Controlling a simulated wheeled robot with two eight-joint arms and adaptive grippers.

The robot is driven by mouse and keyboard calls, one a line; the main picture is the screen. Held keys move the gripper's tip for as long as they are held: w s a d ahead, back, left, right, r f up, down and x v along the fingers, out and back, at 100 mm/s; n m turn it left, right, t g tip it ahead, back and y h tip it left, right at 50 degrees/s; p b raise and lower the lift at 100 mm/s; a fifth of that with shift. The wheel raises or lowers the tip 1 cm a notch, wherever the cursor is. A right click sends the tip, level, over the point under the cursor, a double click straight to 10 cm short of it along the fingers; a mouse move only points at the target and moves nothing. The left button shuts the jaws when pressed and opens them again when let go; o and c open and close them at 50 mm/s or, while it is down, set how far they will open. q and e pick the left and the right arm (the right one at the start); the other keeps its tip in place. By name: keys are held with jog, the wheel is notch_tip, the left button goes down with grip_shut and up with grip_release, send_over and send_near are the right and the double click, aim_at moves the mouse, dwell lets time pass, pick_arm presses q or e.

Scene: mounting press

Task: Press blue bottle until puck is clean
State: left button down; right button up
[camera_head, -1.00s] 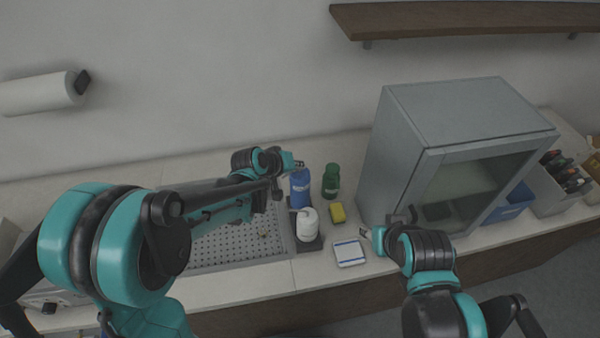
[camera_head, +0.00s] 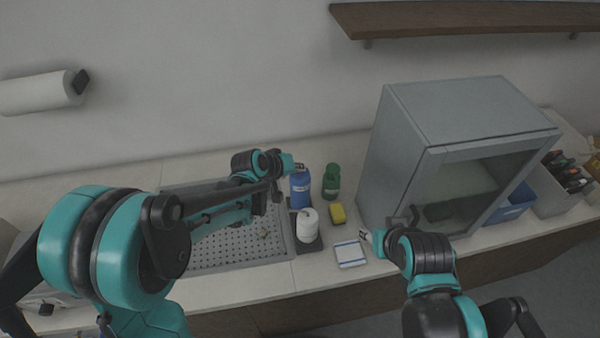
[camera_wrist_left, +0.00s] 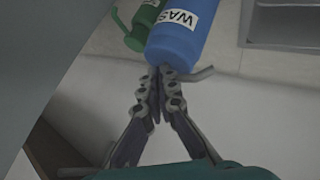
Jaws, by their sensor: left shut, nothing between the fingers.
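The blue bottle (camera_head: 300,192) stands upright at the right edge of the perforated metal tray. It also shows in the left wrist view (camera_wrist_left: 184,32), with a white label reading "WAS" and a grey spout near the fingertips. My left gripper (camera_head: 298,167) is shut and empty at the top of the bottle. In the left wrist view its fingertips (camera_wrist_left: 158,76) meet at the bottle's pump end; whether they touch it I cannot tell.
A green bottle (camera_head: 331,181) stands right of the blue one; it also shows in the wrist view (camera_wrist_left: 140,25). A white container (camera_head: 307,226), yellow sponge (camera_head: 338,213) and blue-edged white pad (camera_head: 350,254) are nearby. A grey cabinet (camera_head: 400,165) stands to the right.

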aim_at(298, 174)
pick_arm(q)
jog(key=shift+f, duration=0.2)
jog(key=shift+r, duration=0.15)
dwell(0.3)
jog(key=shift+r+p, duration=0.5)
jog(key=shift+r, duration=0.3)
notch_tip(298, 174, up, 5)
jog(key=p, duration=0.3)
jog(key=shift+p, duration=0.35)
dwell(0.4)
